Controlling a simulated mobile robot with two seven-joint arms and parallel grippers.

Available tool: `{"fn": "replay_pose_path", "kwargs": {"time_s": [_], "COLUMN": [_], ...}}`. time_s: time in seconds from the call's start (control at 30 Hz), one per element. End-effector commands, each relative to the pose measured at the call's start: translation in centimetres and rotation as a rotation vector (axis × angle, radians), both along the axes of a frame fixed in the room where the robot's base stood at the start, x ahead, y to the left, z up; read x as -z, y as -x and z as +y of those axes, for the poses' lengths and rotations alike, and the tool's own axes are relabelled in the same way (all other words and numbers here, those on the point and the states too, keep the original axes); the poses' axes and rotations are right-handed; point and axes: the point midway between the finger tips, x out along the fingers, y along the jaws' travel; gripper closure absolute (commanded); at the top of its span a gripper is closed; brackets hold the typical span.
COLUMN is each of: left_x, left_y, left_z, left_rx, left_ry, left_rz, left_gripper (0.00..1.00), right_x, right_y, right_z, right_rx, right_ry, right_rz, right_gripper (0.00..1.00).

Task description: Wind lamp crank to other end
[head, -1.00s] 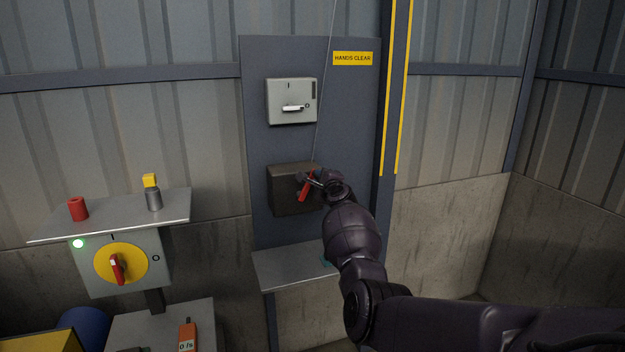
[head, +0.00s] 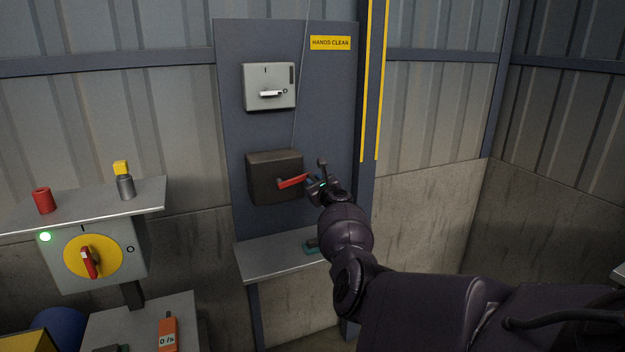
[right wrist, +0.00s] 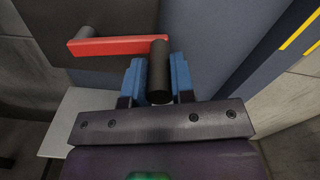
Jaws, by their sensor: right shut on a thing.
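The crank has a red arm (head: 293,181) that sticks out to the right from a dark box (head: 262,172) on the blue-grey panel. A thin line runs upward from the box. My right gripper (head: 321,183) is at the outer end of the red arm. In the right wrist view, the red arm (right wrist: 115,46) ends at a black cylindrical handle (right wrist: 159,75). The blue fingers of my right gripper (right wrist: 158,84) stand on both sides of this handle and are shut on it. My left gripper is not in view.
A grey switch box (head: 269,87) with a white lever is above the crank box. A metal shelf (head: 270,262) juts out below, with a teal object (head: 311,247) on it. At left, a shelf (head: 90,208) holds a red cylinder (head: 42,200) and a grey-and-yellow item (head: 125,187).

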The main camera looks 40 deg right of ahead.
Motion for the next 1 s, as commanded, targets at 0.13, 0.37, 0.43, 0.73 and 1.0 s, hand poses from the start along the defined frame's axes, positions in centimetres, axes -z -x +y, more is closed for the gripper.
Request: {"fn": "replay_pose_path", "kwargs": {"time_s": [0.13, 0.37, 0.43, 0.73, 1.0], "left_x": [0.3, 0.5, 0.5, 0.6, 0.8], "left_y": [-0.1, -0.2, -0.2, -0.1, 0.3], "left_z": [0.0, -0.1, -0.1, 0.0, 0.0], "left_rx": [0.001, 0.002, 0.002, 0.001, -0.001], "left_ry": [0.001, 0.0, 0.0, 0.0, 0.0], "left_rz": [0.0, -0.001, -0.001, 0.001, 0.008], "left_gripper": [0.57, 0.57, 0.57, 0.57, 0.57], "right_x": [1.2, 1.9, 2.0, 2.2, 2.1], "right_y": [0.2, 0.2, 0.2, 0.2, 0.2], "right_z": [-0.3, -0.3, -0.2, -0.2, -0.1], "right_rx": [0.005, 0.004, 0.003, 0.003, 0.001], "right_ry": [-0.076, -0.144, -0.154, -0.164, -0.163], "right_rz": [-0.013, -0.029, -0.03, -0.031, -0.031], "right_gripper": [1.0, 1.0, 1.0, 1.0, 0.6]}}
